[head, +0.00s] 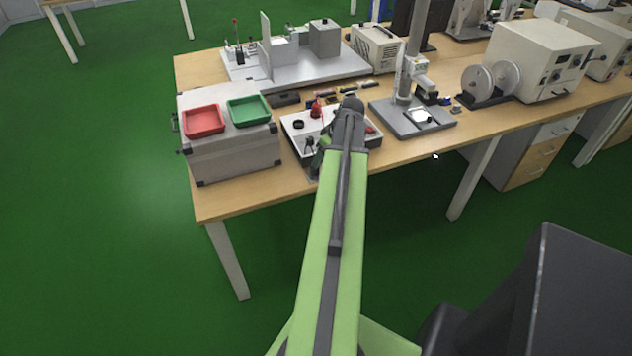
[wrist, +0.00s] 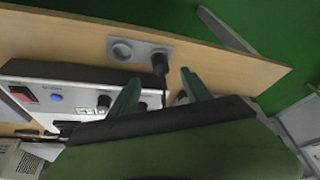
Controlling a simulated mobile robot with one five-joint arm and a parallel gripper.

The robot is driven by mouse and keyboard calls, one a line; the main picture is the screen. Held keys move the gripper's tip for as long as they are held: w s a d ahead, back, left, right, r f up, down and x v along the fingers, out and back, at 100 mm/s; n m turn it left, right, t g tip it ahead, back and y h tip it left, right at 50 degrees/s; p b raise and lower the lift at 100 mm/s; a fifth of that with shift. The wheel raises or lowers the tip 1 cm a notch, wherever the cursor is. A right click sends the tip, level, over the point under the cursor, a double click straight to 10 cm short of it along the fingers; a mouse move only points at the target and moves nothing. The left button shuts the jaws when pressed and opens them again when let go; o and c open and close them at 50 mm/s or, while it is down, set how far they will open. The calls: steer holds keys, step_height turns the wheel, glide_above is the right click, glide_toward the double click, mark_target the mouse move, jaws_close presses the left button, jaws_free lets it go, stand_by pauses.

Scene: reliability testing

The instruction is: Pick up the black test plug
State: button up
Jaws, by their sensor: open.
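The black test plug (wrist: 160,64) stands in the right-hand socket of a small grey holder (wrist: 138,50) near the table's edge in the wrist view. The holder's left socket is empty. My gripper (wrist: 162,76) is open, with a green finger on either side of the line to the plug. The plug is just beyond the fingertips, and I see no contact. In the head view my gripper (head: 321,152) is low over the front of the table, partly hidden by my arm. I cannot make out the plug there.
A white instrument box (wrist: 60,92) with a red switch (wrist: 22,94) and knobs lies close to my fingers. In the head view a grey case (head: 232,155) carries a red tray (head: 203,121) and a green tray (head: 249,110). A stand (head: 412,122) is at the right.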

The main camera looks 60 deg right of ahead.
mark_target(315, 170)
steer(key=b+x, duration=0.1)
steer(key=x, duration=0.2)
steer(key=shift+s, duration=0.2)
steer(key=shift+w+f+b, duration=0.2)
steer(key=shift+w+b, duration=0.1)
steer(key=shift+b, duration=0.05)
steer(key=b+x, duration=0.4)
steer(key=x, duration=0.1)
steer(key=shift+w+b, duration=0.2)
steer(key=shift+b, duration=0.1)
steer(key=shift+r, duration=0.15)
jaws_close()
